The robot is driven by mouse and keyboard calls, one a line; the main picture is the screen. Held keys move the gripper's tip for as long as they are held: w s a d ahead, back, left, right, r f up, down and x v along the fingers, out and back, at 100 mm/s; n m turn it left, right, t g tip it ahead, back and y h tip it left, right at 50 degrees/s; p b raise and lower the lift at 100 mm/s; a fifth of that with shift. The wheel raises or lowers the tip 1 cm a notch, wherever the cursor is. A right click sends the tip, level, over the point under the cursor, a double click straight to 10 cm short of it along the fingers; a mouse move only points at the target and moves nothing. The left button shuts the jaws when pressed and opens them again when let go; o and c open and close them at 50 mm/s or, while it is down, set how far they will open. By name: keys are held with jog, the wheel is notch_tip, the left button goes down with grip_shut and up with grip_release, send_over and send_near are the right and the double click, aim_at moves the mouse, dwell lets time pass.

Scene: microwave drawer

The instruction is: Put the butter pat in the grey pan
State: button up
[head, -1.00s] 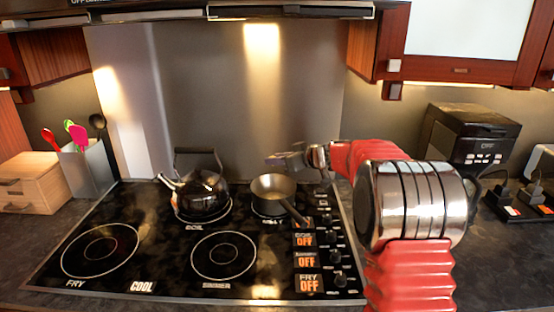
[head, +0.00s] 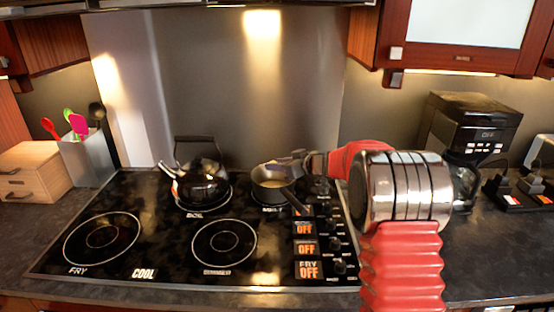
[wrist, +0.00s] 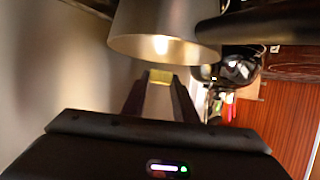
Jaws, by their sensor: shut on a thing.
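The grey pan (head: 270,191) sits on the back right burner of the stove, its dark handle pointing toward the front right. My gripper (head: 280,163) is at the pan's far right rim in the head view and overlaps it there. In the wrist view my gripper (wrist: 160,95) is shut on the pale yellow butter pat (wrist: 160,77), held between the fingertips. The pan's grey side (wrist: 165,25) is close to the fingertips there. The butter pat cannot be made out in the head view. I cannot tell whether the gripper touches the rim.
A black kettle (head: 202,188) stands left of the pan on the back burner. The front burners (head: 222,247) are bare. A coffee maker (head: 470,125) stands at the right, a utensil holder (head: 88,160) at the left.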

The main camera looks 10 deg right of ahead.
jog(key=shift+f, duration=2.3)
jog(key=o, duration=1.1)
jog(key=shift+r, duration=3.5)
jog(key=shift+r, duration=0.1)
